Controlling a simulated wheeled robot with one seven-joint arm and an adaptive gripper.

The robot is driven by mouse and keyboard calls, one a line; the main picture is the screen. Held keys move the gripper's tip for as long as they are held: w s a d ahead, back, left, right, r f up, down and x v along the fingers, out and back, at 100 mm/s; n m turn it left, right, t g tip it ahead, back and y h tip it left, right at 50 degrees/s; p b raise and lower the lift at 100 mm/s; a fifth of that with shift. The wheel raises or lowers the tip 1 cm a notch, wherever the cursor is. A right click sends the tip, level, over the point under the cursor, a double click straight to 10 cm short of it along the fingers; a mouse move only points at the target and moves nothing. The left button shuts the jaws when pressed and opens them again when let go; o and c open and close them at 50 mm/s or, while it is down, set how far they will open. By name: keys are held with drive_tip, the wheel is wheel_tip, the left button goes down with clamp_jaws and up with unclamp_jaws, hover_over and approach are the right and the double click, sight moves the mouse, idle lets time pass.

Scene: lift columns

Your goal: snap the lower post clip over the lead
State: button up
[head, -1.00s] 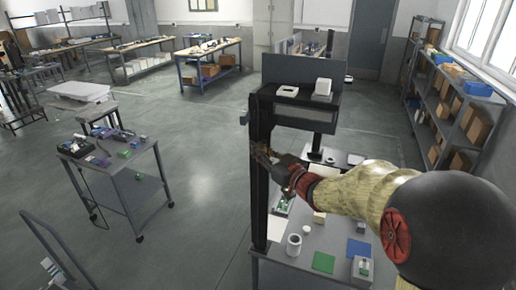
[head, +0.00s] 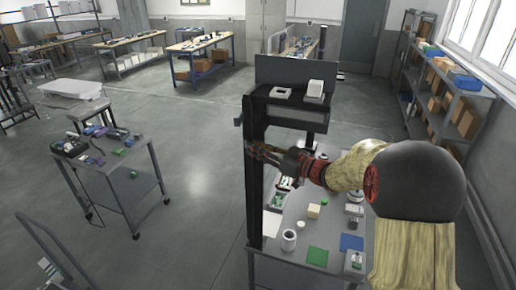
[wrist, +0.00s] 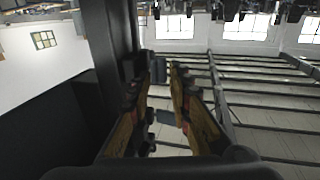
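The dark upright post (head: 254,190) of the lift column stands at the workbench's left edge. It also fills the left part of the wrist view (wrist: 118,40). My gripper (head: 257,150) is beside the post, below the upper shelf, roughly level. In the wrist view my gripper's two fingers (wrist: 167,72) point away from the camera, with a narrow gap between their tips, just right of the post. I see nothing clearly held. A small dark block (wrist: 128,70) shows at the post's edge close to the left fingertip; I cannot tell whether it is the clip. The lead cannot be made out.
The workbench (head: 275,262) carries a white mug (head: 289,240), a green mat (head: 317,256), a blue mat (head: 351,242) and small parts. The column's dark shelf (head: 270,98) overhangs it. A cart (head: 118,165) stands left, with free floor between. Shelving (head: 440,100) lines the right wall.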

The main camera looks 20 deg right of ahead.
drive_tip(key=shift+o, duration=0.7)
drive_tip(key=shift+d+f, duration=0.1)
drive_tip(key=v, duration=0.8)
